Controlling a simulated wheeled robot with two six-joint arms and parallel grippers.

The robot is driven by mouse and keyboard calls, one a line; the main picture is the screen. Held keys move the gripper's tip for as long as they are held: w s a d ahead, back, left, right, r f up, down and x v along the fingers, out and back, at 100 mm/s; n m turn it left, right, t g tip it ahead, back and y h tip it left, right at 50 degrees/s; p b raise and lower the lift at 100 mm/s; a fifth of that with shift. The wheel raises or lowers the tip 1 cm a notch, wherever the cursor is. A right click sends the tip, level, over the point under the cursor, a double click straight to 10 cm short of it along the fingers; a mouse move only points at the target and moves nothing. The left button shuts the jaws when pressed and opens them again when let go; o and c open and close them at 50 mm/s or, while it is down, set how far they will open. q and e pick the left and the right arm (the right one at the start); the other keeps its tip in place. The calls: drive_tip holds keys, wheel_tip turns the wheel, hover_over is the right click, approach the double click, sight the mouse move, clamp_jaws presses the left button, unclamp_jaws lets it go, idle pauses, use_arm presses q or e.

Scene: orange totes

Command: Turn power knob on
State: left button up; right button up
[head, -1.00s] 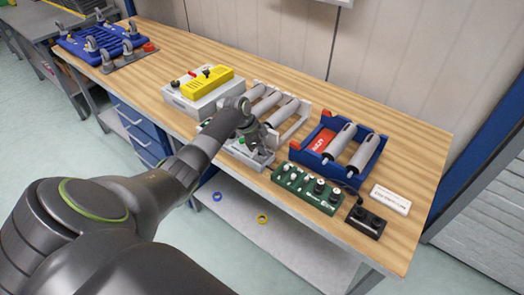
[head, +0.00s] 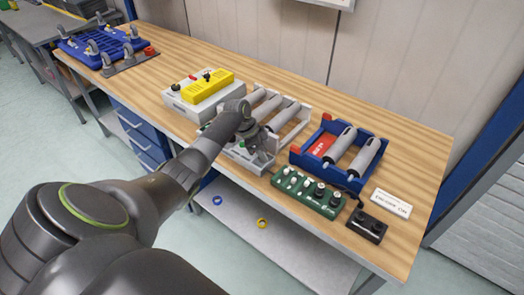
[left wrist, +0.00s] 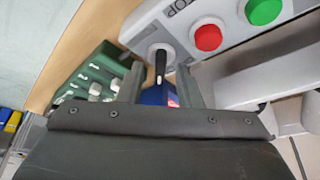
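The power knob (left wrist: 161,62) is a black lever on a round white base, on a light grey control panel (left wrist: 225,62). In the left wrist view, it appears at the gap between my open left gripper's fingertips (left wrist: 161,75). A finger shows on each side of it; I cannot tell whether either touches it. In the head view my left gripper (head: 262,141) is over the grey control box (head: 248,161) near the bench front, and the knob is hidden there. My right gripper is not in view.
A red button (left wrist: 208,37) and a green button (left wrist: 262,10) sit beside the knob. A green switch box (head: 308,196), a black box (head: 367,225) and a blue tray (head: 297,155) with grey cylinders stand to the right. A yellow device (head: 208,86) stands behind left.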

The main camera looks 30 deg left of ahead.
use_arm(q)
drive_tip(key=b+v, duration=0.3)
drive_tip(key=v, duration=1.4)
drive_tip(key=shift+r, duration=0.15)
drive_tip(key=shift+a, duration=0.15)
